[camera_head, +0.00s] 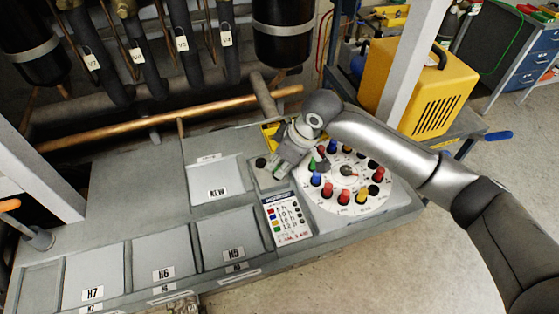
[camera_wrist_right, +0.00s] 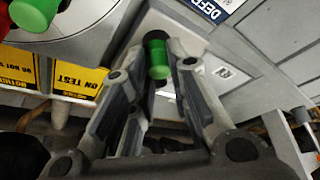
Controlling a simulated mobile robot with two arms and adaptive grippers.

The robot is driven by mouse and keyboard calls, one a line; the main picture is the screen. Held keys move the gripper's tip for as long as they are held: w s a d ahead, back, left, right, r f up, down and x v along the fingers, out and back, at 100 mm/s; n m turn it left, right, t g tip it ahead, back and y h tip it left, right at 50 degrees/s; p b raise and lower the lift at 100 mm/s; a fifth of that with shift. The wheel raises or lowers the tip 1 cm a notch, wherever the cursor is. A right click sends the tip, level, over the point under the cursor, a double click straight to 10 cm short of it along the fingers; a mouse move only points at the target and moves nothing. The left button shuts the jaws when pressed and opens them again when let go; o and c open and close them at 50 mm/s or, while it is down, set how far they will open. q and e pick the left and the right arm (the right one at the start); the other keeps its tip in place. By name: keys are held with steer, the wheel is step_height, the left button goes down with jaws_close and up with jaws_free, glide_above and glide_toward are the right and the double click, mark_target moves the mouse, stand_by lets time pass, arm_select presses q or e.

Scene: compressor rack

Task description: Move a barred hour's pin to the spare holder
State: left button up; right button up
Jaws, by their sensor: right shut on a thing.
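My right gripper (camera_wrist_right: 157,62) is shut on a green pin (camera_wrist_right: 158,58), whose green end shows between the fingers in the right wrist view. In the head view this gripper (camera_head: 278,172) points down over a small grey plate (camera_head: 261,164) left of the dial, which seems to be the spare holder; a dark round spot shows on it. I cannot tell whether the held pin touches it. The white timer dial (camera_head: 338,203) carries red, blue, yellow, green and black pins around its rim. The defrost card (camera_head: 288,219) lists hours beside coloured squares. My left gripper is not in view.
Labelled trays, REW (camera_head: 217,182), H5 (camera_head: 229,239), H6 (camera_head: 164,260) and H7 (camera_head: 93,285), fill the panel's left and front. A copper pipe (camera_head: 160,124) runs behind. A yellow machine (camera_head: 420,88) stands at the back right. Yellow notice labels (camera_wrist_right: 78,80) show in the wrist view.

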stand_by(0.4)
steer(key=o, duration=0.9)
steer(key=shift+c, duration=0.2)
steer(key=v, duration=1.2)
steer(key=shift+a, duration=0.1)
